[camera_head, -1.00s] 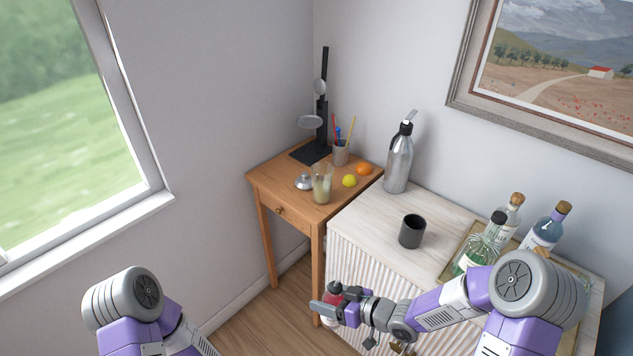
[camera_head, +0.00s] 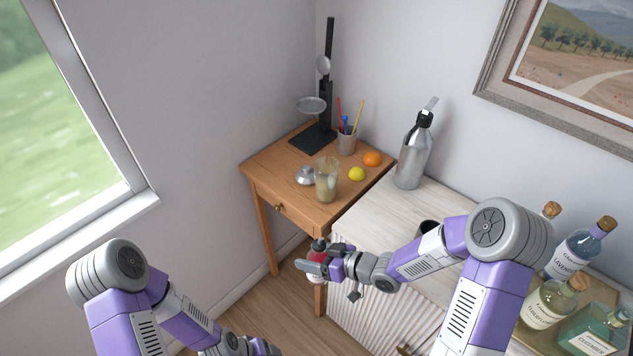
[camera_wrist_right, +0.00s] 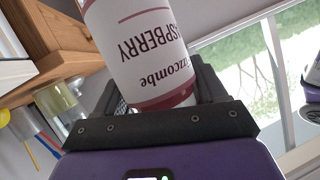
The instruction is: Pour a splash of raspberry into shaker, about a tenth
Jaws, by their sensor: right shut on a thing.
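The raspberry bottle (camera_head: 317,248), with a dark top and red contents, is in my right gripper (camera_head: 320,265), which is shut on it in front of the wooden table. In the right wrist view its white label (camera_wrist_right: 145,45), reading "RASPBERRY", appears upside down between the fingers. The shaker, apparently the clear glass (camera_head: 326,182) holding pale contents, stands open on the wooden table, beyond and above the bottle in the head view. A domed metal cap (camera_head: 305,176) lies left of it. My left arm shows at lower left; its fingers are out of frame.
On the wooden table (camera_head: 270,165) are a lemon (camera_head: 356,174), an orange (camera_head: 371,158), a cup of sticks (camera_head: 347,143) and a black stand (camera_head: 327,110). A metal siphon (camera_head: 413,155) and several bottles stand on the pale cabinet. My right arm partly hides a dark cup.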

